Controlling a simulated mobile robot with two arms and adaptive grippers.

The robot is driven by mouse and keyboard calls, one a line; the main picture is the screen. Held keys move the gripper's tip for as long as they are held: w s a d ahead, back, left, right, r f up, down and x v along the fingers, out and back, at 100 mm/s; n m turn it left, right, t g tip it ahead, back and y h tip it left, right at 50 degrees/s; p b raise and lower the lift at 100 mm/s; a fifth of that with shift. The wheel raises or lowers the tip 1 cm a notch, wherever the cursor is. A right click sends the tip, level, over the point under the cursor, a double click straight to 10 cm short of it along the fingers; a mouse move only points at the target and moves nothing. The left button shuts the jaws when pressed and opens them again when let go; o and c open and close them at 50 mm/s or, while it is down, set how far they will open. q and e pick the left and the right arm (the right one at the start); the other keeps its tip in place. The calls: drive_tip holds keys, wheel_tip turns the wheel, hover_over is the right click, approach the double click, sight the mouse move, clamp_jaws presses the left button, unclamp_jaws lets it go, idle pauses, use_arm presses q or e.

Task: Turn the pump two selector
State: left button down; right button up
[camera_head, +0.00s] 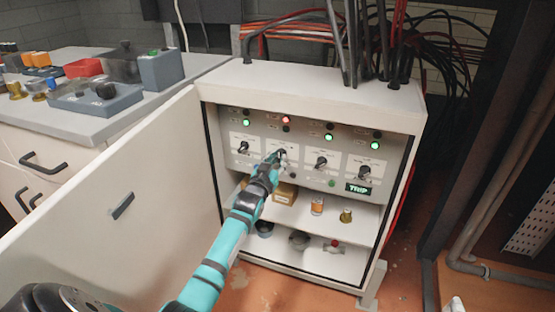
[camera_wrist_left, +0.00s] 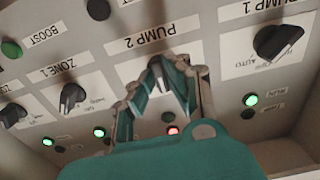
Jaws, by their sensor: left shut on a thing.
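The pump two selector (camera_wrist_left: 157,72) is a dark knob on a white plate whose "PUMP 2" label (camera_wrist_left: 155,37) appears upside down in the left wrist view. My left gripper (camera_wrist_left: 160,88) is shut on this knob, with one finger on each side. In the head view my left gripper (camera_head: 275,162) reaches the second selector from the left on the cabinet panel and covers most of it. The knob's exact pointing angle is hard to read behind the fingers. My right gripper is not in view.
The pump one selector (camera_wrist_left: 278,42) and the zone 1 selector (camera_wrist_left: 72,97) flank it. A red lamp (camera_head: 285,120) is lit above the gripped selector; other lamps glow green. The open cabinet door (camera_head: 105,195) stands left of my arm. A shelf (camera_head: 275,212) with small parts lies below.

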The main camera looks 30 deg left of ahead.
use_arm(q)
drive_tip(key=c, duration=1.3)
unclamp_jaws()
drive_tip(key=shift+c, duration=0.2)
drive_tip(key=v, duration=1.2)
